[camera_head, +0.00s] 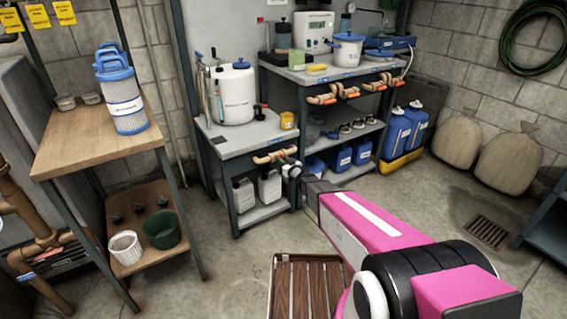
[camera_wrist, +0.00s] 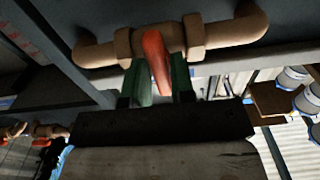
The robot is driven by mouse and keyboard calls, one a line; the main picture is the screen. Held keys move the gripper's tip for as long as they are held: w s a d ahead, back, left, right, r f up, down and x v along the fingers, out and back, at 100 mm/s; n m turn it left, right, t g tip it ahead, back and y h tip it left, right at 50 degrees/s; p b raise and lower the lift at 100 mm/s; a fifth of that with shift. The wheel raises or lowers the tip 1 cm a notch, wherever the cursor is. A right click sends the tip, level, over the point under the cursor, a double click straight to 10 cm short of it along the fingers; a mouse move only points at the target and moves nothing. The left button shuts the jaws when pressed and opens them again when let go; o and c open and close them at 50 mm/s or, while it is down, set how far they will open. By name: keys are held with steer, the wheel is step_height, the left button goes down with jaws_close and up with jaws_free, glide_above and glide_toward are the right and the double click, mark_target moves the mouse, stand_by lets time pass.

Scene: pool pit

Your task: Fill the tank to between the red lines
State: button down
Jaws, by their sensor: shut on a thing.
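In the wrist view my gripper (camera_wrist: 159,84) has its two green fingers closed around the red-orange valve handle (camera_wrist: 155,55) on a tan pipe (camera_wrist: 225,32). In the head view my gripper (camera_head: 291,166) is at the front edge of the lower bench, by the short tan pipe (camera_head: 268,158); the handle is mostly hidden there. A white tank (camera_head: 236,97) with a blue cap stands upright on that bench. A white pot with a blue lid (camera_head: 347,50) stands on the higher bench. I cannot make out red lines or a liquid level on either.
More tan pipes with orange handles (camera_head: 345,90) run along the higher bench's front. A wooden table (camera_head: 90,137) with blue-ended filters (camera_head: 126,105) stands at left. A slatted wooden mat (camera_head: 300,287) lies on the floor. Blue jugs (camera_head: 396,130) and sacks (camera_head: 508,160) stand at right.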

steer(key=c, duration=1.1)
jaws_free()
steer(key=shift+s, duration=0.15)
steer(key=v, duration=1)
steer(key=shift+s+d, duration=0.25)
steer(key=shift+d, duration=0.05)
steer(key=shift+d, duration=0.1)
steer(key=s+d+r+m+g+h, duration=0.1)
steer(key=s+d+m+g+h, duration=0.15)
steer(key=d+h, duration=0.35)
steer(key=s+d+r+m+g+h, duration=0.1)
steer(key=s+d+m+g+h, duration=0.15)
steer(key=d+h, duration=0.4)
steer(key=s+d+r+g, duration=0.1)
steer(key=s+g, duration=0.2)
steer(key=s, duration=0.3)
steer(key=s+d+r+m+g+y, duration=0.1)
steer(key=s+g, duration=0.2)
steer(key=s, duration=0.3)
steer(key=s+d+r+g+y, duration=0.1)
steer(key=s+g, duration=0.3)
steer(key=s, duration=0.2)
steer(key=shift+s+d+m+y, duration=0.25)
steer(key=shift+d+m, duration=0.05)
steer(key=shift+d, duration=0.1)
